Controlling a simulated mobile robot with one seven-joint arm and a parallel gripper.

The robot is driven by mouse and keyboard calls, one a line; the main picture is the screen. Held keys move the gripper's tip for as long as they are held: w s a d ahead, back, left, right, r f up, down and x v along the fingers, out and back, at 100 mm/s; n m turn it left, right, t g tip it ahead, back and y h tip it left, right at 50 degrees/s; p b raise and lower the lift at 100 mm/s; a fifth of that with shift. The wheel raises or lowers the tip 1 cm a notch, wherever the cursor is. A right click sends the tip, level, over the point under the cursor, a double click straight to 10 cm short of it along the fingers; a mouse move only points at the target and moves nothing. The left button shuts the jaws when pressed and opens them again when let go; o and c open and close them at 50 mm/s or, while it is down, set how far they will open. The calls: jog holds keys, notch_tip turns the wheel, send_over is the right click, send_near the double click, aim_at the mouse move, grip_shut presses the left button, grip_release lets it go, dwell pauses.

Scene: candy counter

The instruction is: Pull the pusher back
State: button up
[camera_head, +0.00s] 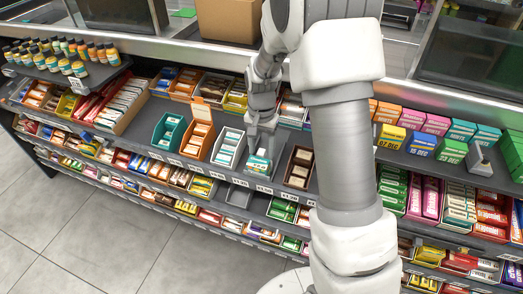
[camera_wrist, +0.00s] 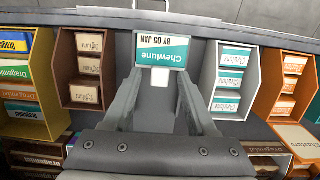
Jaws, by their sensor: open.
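A white and teal Chewlune box (camera_wrist: 163,50) stands in a slot at the top middle of the wrist view, its lettering upside down. A small pale square piece (camera_wrist: 160,77) shows against it, between my fingers; it may be the pusher, but I cannot tell. My gripper (camera_wrist: 162,88) is open, one finger on either side of this piece. In the head view my gripper (camera_head: 262,143) points down into the slot just behind the teal and white box (camera_head: 258,165). Whether the fingers touch anything is hidden.
A white tray (camera_wrist: 209,80) of Chewlune boxes and a brown tray (camera_wrist: 62,82) stand close on either side. An orange tray (camera_wrist: 263,105) lies farther right. A grey upright piece (camera_head: 479,159) shows on the right shelf. The floor (camera_head: 110,235) in front is clear.

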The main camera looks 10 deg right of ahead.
jog(key=shift+f, duration=0.1)
grip_shut()
dwell(1.4)
